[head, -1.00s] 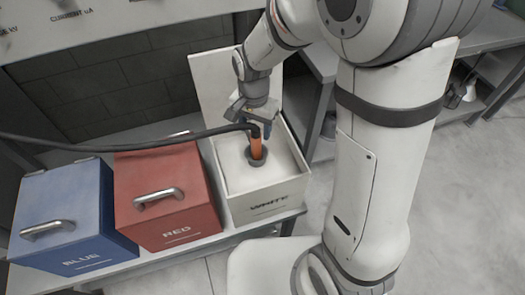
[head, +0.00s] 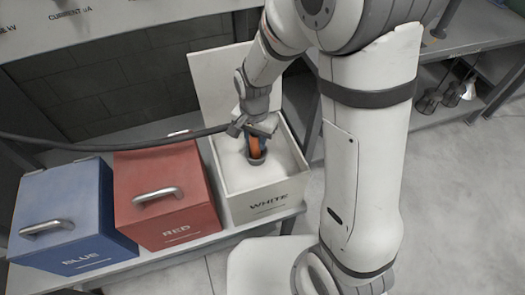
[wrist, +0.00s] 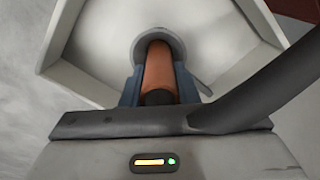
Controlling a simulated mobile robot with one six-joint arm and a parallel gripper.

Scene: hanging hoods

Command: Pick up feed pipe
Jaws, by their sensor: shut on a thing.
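A closed red box (head: 165,195) and a closed blue box (head: 72,215) with metal handles stand left of the white box on the bench. The white box's lid (head: 215,90) is raised behind it. Another bench (head: 470,50) stands at the right.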

